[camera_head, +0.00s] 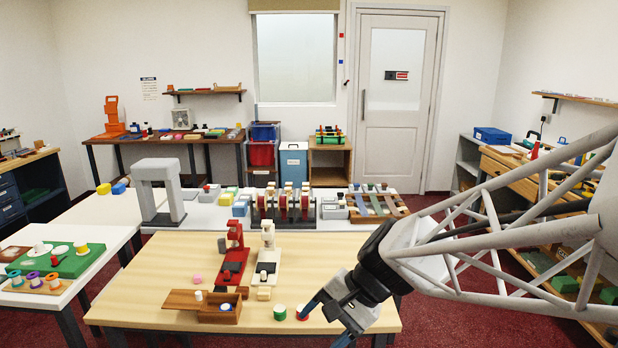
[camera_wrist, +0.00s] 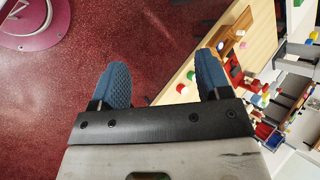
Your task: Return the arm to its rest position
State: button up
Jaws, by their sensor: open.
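My gripper (camera_head: 326,322) is over the front edge of the wooden table (camera_head: 130,300), at the lower middle of the head view. Its blue fingers are spread. My grey lattice arm (camera_head: 500,235) reaches in from the right side of the head view.
Close to the fingers are a red-and-white piece (camera_head: 302,313) and a green-and-white piece (camera_head: 280,313). An open wooden box (camera_head: 190,300), a red device (camera_head: 233,262) and a white device (camera_head: 267,262) stand further left. Red floor lies right of the table.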

jog(key=s+d+r+n+t+h, duration=0.1)
jog(key=s+d+h, duration=0.3)
jog(key=d, duration=0.4)
jog(key=s+d+r+n+t+h, duration=0.2)
jog(key=s+d+n+h, duration=0.1)
jog(key=s+d, duration=0.4)
jog(key=shift+s+d+r+n+h, duration=0.25)
jog(key=shift+d+n+h, duration=0.15)
jog(key=shift+n, duration=0.2)
jog(key=shift+c, duration=0.4)
dwell(0.4)
